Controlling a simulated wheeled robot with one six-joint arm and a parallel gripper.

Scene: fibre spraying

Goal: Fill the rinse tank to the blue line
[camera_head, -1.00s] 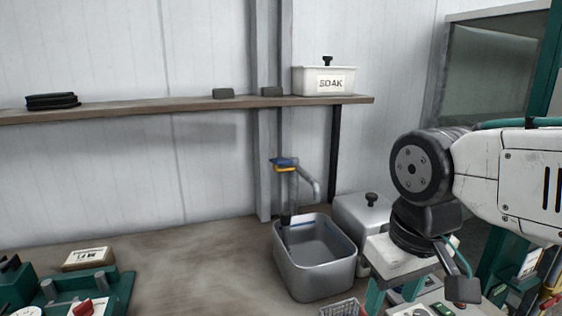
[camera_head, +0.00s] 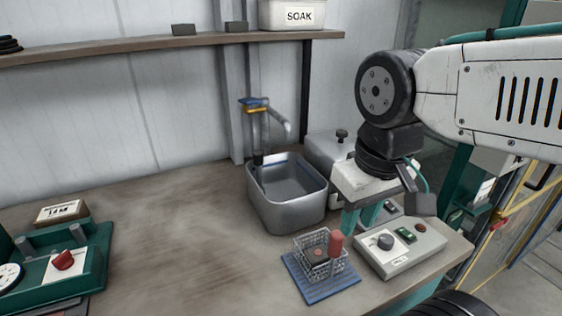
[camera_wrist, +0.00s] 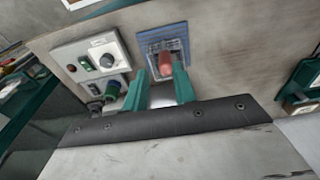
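The rinse tank, a grey metal open basin (camera_head: 287,212), stands on the bench at the back in the head view.
A wire basket (camera_head: 318,258) with red items sits on a blue mat (camera_head: 330,289). A control box (camera_head: 400,250) is right of it. A lidded metal container (camera_head: 325,150) stands behind the basin. A shelf (camera_head: 130,46) holds the SOAK box (camera_head: 299,16). The bench's middle is clear.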

